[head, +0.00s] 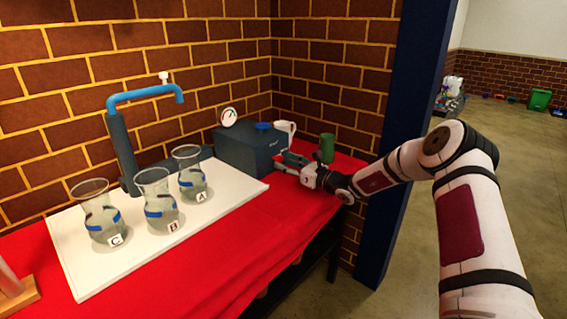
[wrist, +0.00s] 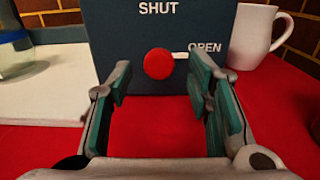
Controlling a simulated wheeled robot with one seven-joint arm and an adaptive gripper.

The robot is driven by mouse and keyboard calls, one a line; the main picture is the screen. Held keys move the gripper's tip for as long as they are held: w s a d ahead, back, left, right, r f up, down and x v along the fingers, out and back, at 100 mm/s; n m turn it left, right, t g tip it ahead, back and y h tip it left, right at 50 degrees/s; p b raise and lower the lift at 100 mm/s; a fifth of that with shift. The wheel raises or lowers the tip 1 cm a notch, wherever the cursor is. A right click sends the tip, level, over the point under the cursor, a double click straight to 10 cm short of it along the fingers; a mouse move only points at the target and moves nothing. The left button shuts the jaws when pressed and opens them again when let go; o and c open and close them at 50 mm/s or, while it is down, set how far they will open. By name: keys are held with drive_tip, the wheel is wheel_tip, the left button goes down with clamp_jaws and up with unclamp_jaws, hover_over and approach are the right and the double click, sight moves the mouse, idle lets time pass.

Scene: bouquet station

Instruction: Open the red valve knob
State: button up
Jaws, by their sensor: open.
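The red valve knob (wrist: 158,63) is a round red disc on the front of a dark blue-grey box (wrist: 120,45). A white pointer at the knob's right side points right, towards the word OPEN; the word SHUT is printed above the knob. The box also shows in the head view (head: 240,152), but its knob is hidden there. My gripper (wrist: 158,85) is open and empty, with its fingers to the left and right of the knob in the picture. I cannot tell whether either finger touches the knob. In the head view my gripper (head: 285,163) is at the box's right side.
A white mug (wrist: 253,38) stands right of the box. A green cup (head: 327,148) stands beyond my gripper. Three glass vases, including vase A (head: 192,178), stand on a white board (head: 85,270) under a blue spout (head: 145,93). Red cloth (head: 200,275) covers the table.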

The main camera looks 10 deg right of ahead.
drive_tip(key=v, duration=1)
drive_tip(key=shift+a, duration=0.1)
